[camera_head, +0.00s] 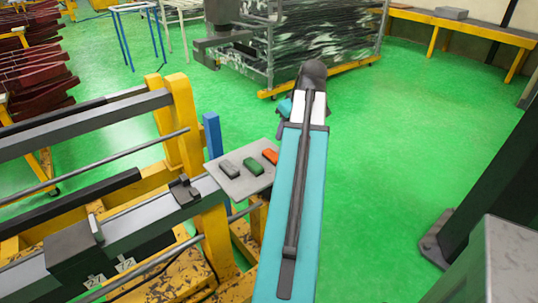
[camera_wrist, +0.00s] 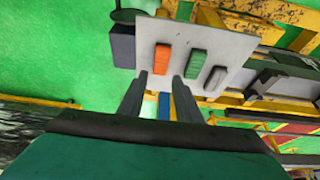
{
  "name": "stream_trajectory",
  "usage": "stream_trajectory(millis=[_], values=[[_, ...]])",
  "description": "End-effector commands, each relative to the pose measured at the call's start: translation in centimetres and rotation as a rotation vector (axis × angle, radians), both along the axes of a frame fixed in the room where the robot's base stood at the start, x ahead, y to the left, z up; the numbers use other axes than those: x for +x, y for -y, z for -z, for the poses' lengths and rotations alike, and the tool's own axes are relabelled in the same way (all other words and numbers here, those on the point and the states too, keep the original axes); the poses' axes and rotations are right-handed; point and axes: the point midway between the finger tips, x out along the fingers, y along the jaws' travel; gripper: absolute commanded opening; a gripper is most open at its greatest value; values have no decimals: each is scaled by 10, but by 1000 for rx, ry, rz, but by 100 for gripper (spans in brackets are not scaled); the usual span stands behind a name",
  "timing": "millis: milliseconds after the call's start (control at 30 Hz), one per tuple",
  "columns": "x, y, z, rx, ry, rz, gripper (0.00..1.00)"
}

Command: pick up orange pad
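The orange pad (camera_head: 271,156) lies flat on a grey plate (camera_head: 236,190), at the end of a row beside my arm in the head view. In the wrist view the orange pad (camera_wrist: 162,59) is just beyond my fingertips and roughly in line with the gap between them. A green pad (camera_wrist: 194,64) lies beside it, then a grey pad (camera_wrist: 215,78). My gripper (camera_wrist: 160,79) is open, with its two dark fingers apart and nothing held. In the head view my arm hides the gripper.
The plate is fixed by a yellow and grey machine frame (camera_head: 180,130) with rails. A blue post (camera_head: 212,134) stands beside the plate. A wire rack (camera_head: 320,45) stands behind. Green floor (camera_head: 390,150) to the right is clear.

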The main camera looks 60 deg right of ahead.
Motion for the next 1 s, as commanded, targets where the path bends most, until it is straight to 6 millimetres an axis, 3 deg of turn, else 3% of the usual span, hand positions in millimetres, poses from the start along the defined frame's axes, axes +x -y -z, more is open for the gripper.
stream_trajectory(millis=[167,333,667,1000], values=[[8,-6,0,0,0,-14,31],[12,-9,0,0,0,-22,53],[17,-11,5,1,-1,-27,53],[29,-8,34,2,-1,-29,53]])
